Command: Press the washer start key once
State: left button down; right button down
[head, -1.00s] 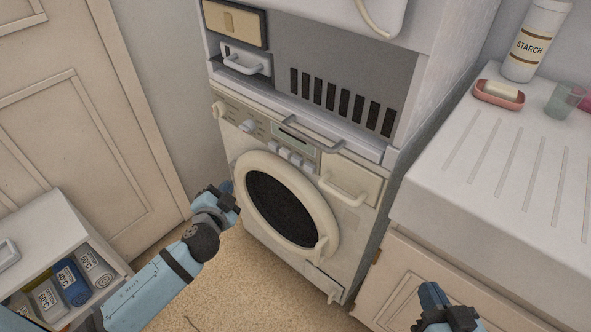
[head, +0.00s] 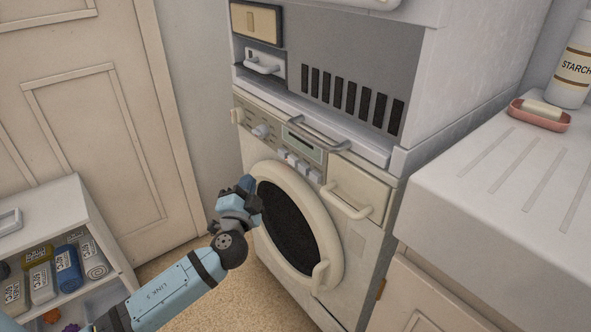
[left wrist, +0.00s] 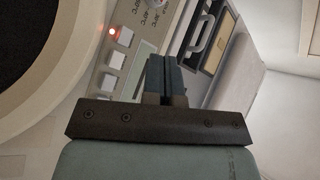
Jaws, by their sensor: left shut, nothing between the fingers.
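The washer (head: 362,238) stands below a grey unit, its round door (head: 335,262) closed. Its control panel has knobs, a display (head: 303,140) and a row of pale square keys (head: 299,166). In the left wrist view the keys (left wrist: 116,59) show close up, with a red light lit beside one. I cannot read which is the start key. My left gripper (head: 248,184) is shut and empty, in front of the door's upper left rim, below and left of the keys. Its fingers (left wrist: 164,75) show in the left wrist view, apart from the keys. My right gripper is out of view.
A handle bar (head: 318,133) juts out above the panel, and a drawer with a handle (head: 347,203) is right of the keys. A counter (head: 480,185) with a soap dish (head: 540,115) stands at right. A shelf with rolled towels (head: 66,268) is at lower left.

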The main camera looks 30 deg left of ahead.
aim_at(293, 161)
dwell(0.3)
pick_arm(q)
jog(key=w+d, duration=0.1)
jog(key=w, duration=0.1)
jog(key=w+d, duration=0.1)
jog(key=w, duration=0.2)
jog(key=w+d, duration=0.1)
jog(key=w, duration=0.2)
jog(key=shift+w+d, duration=0.1)
jog(key=shift+d, duration=0.1)
dwell(0.9)
jog(key=shift+w, duration=0.15)
dwell(1.0)
jog(key=shift+w+d+b, duration=0.15)
jog(key=shift+w+b, duration=0.1)
jog(key=shift+b, duration=0.05)
